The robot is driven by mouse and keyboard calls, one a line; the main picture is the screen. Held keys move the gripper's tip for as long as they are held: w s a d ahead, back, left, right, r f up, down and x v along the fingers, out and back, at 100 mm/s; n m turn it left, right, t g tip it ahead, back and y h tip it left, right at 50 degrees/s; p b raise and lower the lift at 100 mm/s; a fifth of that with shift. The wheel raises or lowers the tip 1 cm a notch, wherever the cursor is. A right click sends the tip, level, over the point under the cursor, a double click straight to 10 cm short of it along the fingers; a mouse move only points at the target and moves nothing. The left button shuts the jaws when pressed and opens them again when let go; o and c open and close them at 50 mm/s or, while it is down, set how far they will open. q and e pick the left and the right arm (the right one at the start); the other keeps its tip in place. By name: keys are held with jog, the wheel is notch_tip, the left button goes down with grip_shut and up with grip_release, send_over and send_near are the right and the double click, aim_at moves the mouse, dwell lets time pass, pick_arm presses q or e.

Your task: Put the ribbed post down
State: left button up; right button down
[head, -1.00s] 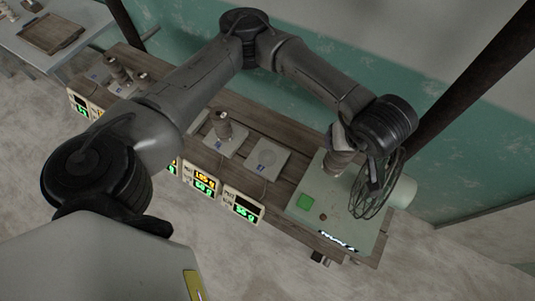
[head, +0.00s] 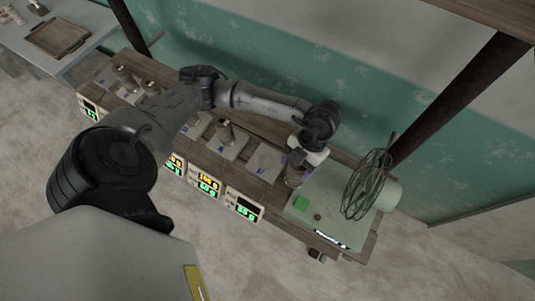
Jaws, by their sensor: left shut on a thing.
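My left gripper (head: 305,155) points down and is shut on the ribbed post (head: 295,176), a brownish-grey ridged piece. The post hangs upright between the empty scale plate (head: 263,166) and the pale green machine (head: 333,208). Whether its bottom touches anything is hard to tell. The fingers are small and partly hidden by the wrist. The empty plate has a round disc on it. Another post (head: 226,134) stands on the plate to its left. My right gripper is out of view.
Several lit displays (head: 244,205) line the front edge of the wooden bench (head: 281,204). More posts (head: 124,78) stand at the bench's left end. A dark pole (head: 450,95) stands behind on the right.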

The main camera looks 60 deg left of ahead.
pick_arm(q)
jog(key=s+n+t+h+p, duration=0.1)
jog(key=n, duration=0.2)
jog(key=s+a+n+t+h, duration=0.1)
jog(key=s+n, duration=0.1)
jog(key=n, duration=0.2)
jog(key=s+a+n+p, duration=0.1)
jog(key=s+n, duration=0.1)
jog(key=n, duration=0.1)
jog(key=shift+a+t+h+p, duration=0.15)
jog(key=shift+t+h+p, duration=0.15)
jog(key=shift+t+h, duration=0.1)
jog(key=shift+w+a+f+n+t+p, duration=0.45)
jog(key=shift+a+f+n, duration=0.6)
jog(key=shift+a+f, duration=0.8)
jog(key=shift+w+a+f+n+t+p, duration=0.45)
jog(key=shift+a+f+n, duration=0.55)
jog(key=shift+a+f, duration=0.85)
jog(key=shift+w+a+f+n+t+p, duration=0.3)
jog(key=shift+w+a+f+n+p, duration=0.55)
jog(key=shift+a+f, duration=1)
jog(key=shift+s, duration=0.3)
jog(key=o, duration=1.3)
jog(key=shift+f, duration=0.1)
